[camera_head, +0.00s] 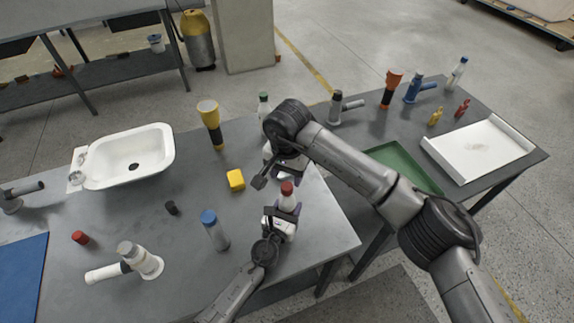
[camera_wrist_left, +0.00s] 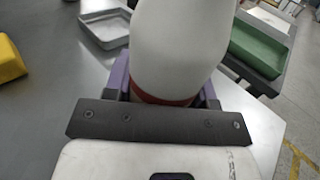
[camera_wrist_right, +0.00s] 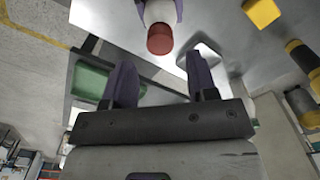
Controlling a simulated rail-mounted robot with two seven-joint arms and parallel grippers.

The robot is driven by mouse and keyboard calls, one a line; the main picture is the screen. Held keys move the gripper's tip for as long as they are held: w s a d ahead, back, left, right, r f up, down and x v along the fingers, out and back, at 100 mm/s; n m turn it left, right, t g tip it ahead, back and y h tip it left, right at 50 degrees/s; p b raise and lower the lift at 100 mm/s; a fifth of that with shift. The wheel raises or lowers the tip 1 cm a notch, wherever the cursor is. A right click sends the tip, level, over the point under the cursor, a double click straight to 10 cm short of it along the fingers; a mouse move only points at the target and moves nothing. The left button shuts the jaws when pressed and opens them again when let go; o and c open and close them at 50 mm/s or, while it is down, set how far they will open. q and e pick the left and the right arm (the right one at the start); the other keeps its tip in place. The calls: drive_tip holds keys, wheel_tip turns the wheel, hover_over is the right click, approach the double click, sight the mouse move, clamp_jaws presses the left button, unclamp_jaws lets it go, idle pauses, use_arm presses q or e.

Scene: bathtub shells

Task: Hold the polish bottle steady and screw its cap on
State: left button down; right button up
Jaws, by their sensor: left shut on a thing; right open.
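The polish bottle (camera_head: 287,200) is white with a red cap (camera_head: 287,187) on top, near the right front edge of the grey table. My left gripper (camera_head: 284,211) is shut on the bottle. My right gripper (camera_head: 275,172) is open and empty, just behind and above the bottle. In the right wrist view the red cap (camera_wrist_right: 160,39) shows beyond the open fingers (camera_wrist_right: 163,85), apart from them. I cannot tell how tightly the cap sits.
A yellow block (camera_head: 236,180), a blue-capped bottle (camera_head: 215,230), a small dark cylinder (camera_head: 171,208) and a loose red piece (camera_head: 80,237) are on the table. A white basin (camera_head: 125,153) stands left. A small metal tray (camera_wrist_left: 104,28) lies near the bottle. A green tray (camera_head: 405,165) lies right.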

sight(287, 186)
drive_tip(key=shift+f, duration=2.4)
